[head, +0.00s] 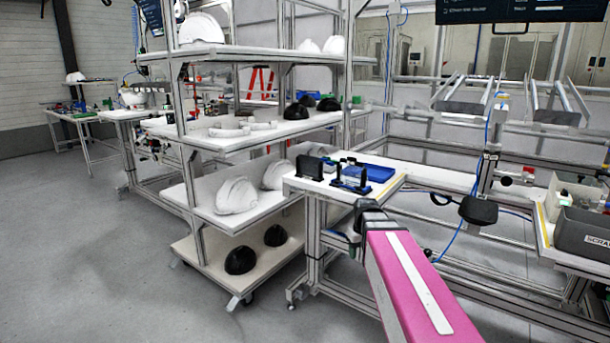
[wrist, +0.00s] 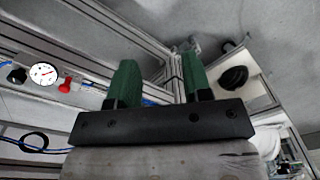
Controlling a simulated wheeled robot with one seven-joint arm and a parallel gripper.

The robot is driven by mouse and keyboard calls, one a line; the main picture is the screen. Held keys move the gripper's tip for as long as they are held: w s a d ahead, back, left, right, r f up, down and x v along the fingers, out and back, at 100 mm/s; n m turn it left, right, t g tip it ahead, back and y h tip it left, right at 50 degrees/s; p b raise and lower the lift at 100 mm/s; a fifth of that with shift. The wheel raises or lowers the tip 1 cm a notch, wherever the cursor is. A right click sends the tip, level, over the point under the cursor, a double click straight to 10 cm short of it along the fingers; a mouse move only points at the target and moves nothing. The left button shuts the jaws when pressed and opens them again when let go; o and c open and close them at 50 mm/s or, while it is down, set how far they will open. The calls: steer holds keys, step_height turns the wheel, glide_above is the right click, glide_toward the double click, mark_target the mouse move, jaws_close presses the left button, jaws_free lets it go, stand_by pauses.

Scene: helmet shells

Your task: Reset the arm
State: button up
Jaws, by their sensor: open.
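My gripper (wrist: 160,80) shows in the wrist view with two green fingers spread apart and nothing between them. My pink arm (head: 405,285) with a white strip reaches in from the bottom of the head view, beside the front workbench (head: 408,176).
A wheeled rack (head: 190,150) holds white helmet shells (head: 236,195) and black ones (head: 240,260). The bench carries a blue tray (head: 368,172) and black fixtures (head: 309,167). A grey bin (head: 585,232) stands at right. A gauge (wrist: 43,73) shows. The left floor is clear.

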steer(key=s+f+m, duration=0.3)
steer(key=s+f, duration=0.7)
steer(key=f, duration=0.2)
steer(key=shift+s, duration=0.15)
